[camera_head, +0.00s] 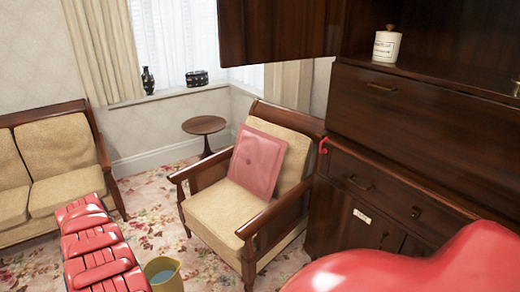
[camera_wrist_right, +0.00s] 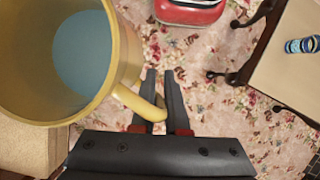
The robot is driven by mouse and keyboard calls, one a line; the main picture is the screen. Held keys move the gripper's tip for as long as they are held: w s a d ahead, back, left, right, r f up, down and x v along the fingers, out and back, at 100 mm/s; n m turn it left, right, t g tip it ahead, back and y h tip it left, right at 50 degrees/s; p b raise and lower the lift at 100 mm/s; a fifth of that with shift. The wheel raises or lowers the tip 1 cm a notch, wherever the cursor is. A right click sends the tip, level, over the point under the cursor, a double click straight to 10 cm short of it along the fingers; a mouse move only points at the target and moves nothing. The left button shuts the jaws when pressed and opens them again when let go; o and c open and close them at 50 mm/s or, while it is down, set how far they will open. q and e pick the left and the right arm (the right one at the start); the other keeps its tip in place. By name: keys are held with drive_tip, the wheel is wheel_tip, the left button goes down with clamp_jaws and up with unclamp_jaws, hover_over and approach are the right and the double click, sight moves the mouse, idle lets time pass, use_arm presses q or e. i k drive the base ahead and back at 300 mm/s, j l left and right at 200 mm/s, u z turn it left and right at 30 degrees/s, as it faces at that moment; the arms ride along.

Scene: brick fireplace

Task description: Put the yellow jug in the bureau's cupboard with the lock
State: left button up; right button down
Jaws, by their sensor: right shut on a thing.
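The yellow jug (camera_head: 165,274) shows at the bottom edge of the head view, cut off below. In the right wrist view the jug (camera_wrist_right: 118,48) is seen from above, its inside pale blue-grey. My right gripper (camera_wrist_right: 161,88) is shut on the jug's handle (camera_wrist_right: 137,100), with the jug hanging to the left of the fingers. The dark wood bureau (camera_head: 405,115) stands at the right. Its upper section is open, with one door (camera_head: 275,32) swung out. Its lower doors (camera_head: 372,232) look shut and are partly hidden by my red arm. My left gripper is not visible.
An armchair (camera_head: 215,215) with a pink cushion (camera_head: 258,162) stands left of the bureau, close to it. A sofa (camera_head: 45,160) is at the left and a small round table (camera_head: 204,125) behind. A white canister (camera_head: 387,43) stands on the bureau's open shelf. Flowered carpet is free between the seats.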

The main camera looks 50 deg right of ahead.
sight(431, 73)
drive_tip(key=z, duration=2.2)
